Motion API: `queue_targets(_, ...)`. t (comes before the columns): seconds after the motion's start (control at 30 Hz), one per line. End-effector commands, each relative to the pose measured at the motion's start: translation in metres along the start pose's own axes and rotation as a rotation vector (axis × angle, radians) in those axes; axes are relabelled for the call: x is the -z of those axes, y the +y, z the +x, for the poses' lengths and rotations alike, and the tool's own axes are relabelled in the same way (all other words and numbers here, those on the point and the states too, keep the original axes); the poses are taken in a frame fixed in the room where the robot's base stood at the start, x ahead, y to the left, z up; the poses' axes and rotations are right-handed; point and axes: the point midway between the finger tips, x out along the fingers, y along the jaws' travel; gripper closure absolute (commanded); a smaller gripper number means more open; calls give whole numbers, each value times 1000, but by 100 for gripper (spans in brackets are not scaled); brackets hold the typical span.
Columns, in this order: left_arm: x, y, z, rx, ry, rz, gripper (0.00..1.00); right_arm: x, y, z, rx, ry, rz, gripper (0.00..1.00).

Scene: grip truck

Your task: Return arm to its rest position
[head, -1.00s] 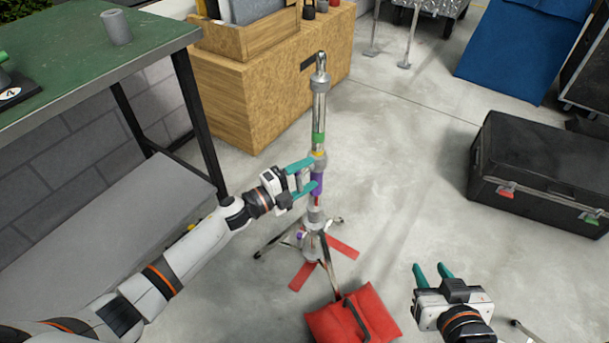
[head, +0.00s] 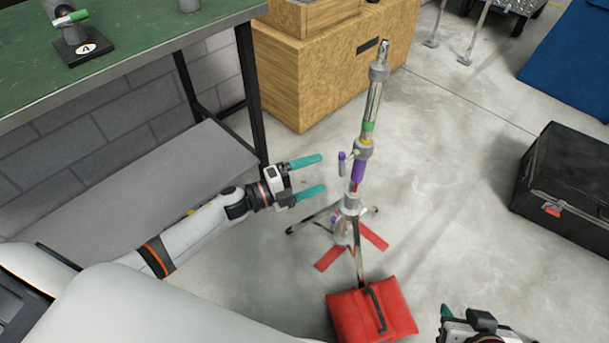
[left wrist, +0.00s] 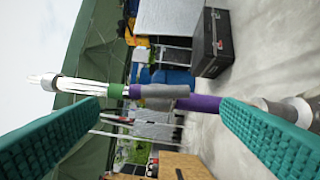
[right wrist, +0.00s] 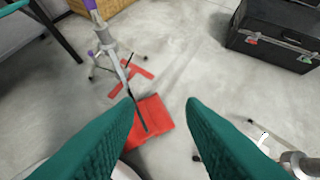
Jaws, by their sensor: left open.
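My left gripper (head: 306,177) is open and empty, with its teal fingers pointing right, just left of the upright metal stand (head: 371,105). A visible gap separates the fingertips from the stand in the head view. The stand has green and purple bands and a purple-tipped handle; its purple part (left wrist: 200,103) shows between the fingers in the left wrist view. My right gripper (right wrist: 160,105) is open and empty, with its fingers spread over the floor. In the head view its body is cut off at the bottom edge.
A red sandbag (head: 345,312) lies at the stand's legs. A green-topped table (head: 130,45) and grey lower shelf (head: 160,180) are on the left. A wooden cabinet (head: 310,85) stands behind, and a black case (head: 570,180) on the right. Floor between stand and case is clear.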

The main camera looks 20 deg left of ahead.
Motion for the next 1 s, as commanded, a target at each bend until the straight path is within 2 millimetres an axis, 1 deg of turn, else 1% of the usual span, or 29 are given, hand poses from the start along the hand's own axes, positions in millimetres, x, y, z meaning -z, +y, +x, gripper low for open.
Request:
queue_targets(0.03,0,0,-7,2,1,-2,13,3,-1,-2,1,18,0,64)
queue_targets(0.1,0,0,-14,1,1,-3,13,7,-1,-2,3,40,1,64)
queue_targets(0.27,0,0,-21,0,0,-1,13,11,-2,-3,4,62,1,64)
queue_targets(0.8,-1,0,-20,-3,8,-9,13,11,-2,-3,4,61,2,64)
queue_targets(0.87,-2,1,-18,-9,30,-29,13,11,-2,-3,4,61,1,64)
queue_targets(1.0,-6,7,-13,-36,156,-146,13,11,-2,-3,4,61,2,64)
